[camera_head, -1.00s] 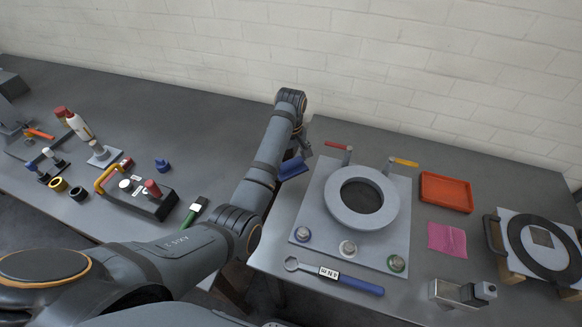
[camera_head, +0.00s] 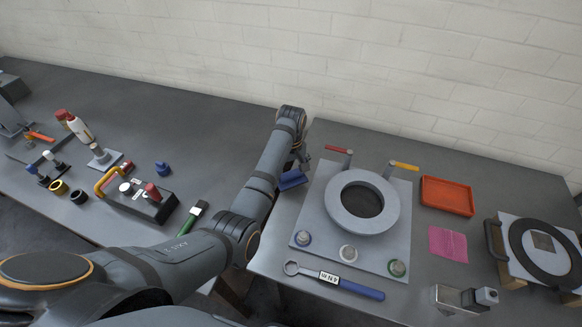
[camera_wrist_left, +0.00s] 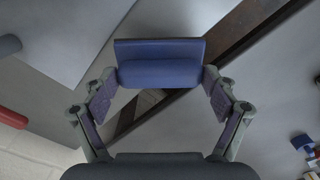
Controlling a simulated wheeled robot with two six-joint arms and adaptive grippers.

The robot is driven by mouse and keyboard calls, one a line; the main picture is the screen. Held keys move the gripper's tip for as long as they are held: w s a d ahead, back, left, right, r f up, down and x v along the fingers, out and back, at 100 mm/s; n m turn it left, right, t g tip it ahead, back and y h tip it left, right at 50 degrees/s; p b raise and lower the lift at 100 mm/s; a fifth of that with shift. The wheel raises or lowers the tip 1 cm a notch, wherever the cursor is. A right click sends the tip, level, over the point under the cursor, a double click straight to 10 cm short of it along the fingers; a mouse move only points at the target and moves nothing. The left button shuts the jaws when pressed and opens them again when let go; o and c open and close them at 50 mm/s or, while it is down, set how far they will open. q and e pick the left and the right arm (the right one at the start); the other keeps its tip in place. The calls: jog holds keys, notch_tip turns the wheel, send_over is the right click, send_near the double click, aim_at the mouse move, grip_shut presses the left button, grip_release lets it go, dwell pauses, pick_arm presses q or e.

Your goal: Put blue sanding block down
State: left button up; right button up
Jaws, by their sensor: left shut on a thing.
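The blue sanding block (camera_head: 292,181) is in my left gripper (camera_head: 298,163), near the left edge of the right-hand table, beside the grey plate. In the left wrist view the block (camera_wrist_left: 160,66) spans between the two fingertips of the gripper (camera_wrist_left: 160,82), which press on its ends. The head view does not show clearly whether the block touches the table. My right gripper is not in view.
The grey plate (camera_head: 318,225) carries a ring (camera_head: 338,213) and clamps. An orange tray (camera_head: 446,195), pink cloth (camera_head: 448,243) and blue-handled wrench (camera_head: 350,286) lie nearby. A dark gap (camera_wrist_left: 240,32) parts the tables. The back of the left table is clear.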

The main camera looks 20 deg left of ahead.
pick_arm(q)
jog(key=shift+f, duration=0.35)
jog(key=shift+f, duration=0.1)
jog(key=shift+f, duration=0.65)
jog(key=shift+f, duration=0.2)
jog(key=o, duration=0.9)
